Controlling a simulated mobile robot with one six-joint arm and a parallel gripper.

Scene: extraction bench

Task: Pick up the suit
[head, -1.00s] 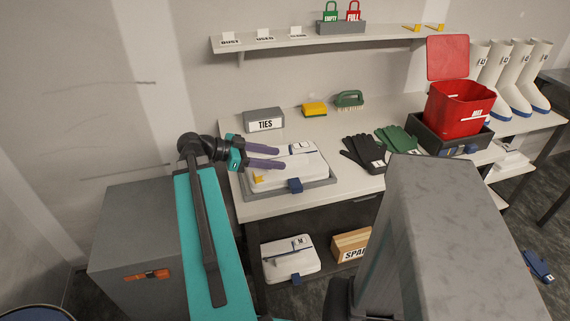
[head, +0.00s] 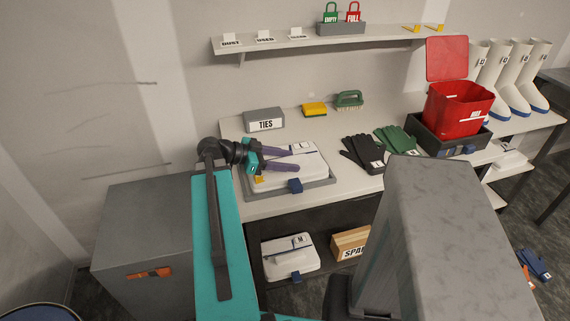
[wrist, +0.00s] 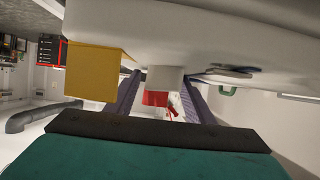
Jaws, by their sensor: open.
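A folded white suit (head: 312,165) with a label lies in a grey tray (head: 318,190) on the bench, a yellow piece (head: 259,180) at its left front. My gripper (head: 295,160) is open, its two purple fingers stretched over the left and middle of the suit. In the wrist view a large white surface, apparently the suit (wrist: 215,35), lies close to the fingers, with a pale tab (wrist: 165,79) between them and a yellow block (wrist: 92,72) at left. I cannot tell whether the fingers touch the suit. A second folded white suit (head: 280,262), marked M, lies on the lower shelf.
A TIES box (head: 264,120), yellow sponge (head: 314,109) and green brush (head: 349,99) stand behind the tray. Black gloves (head: 362,153), green gloves (head: 393,138) and a red open bin (head: 460,107) are to the right. A blue clip (head: 295,186) sits at the tray's front.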

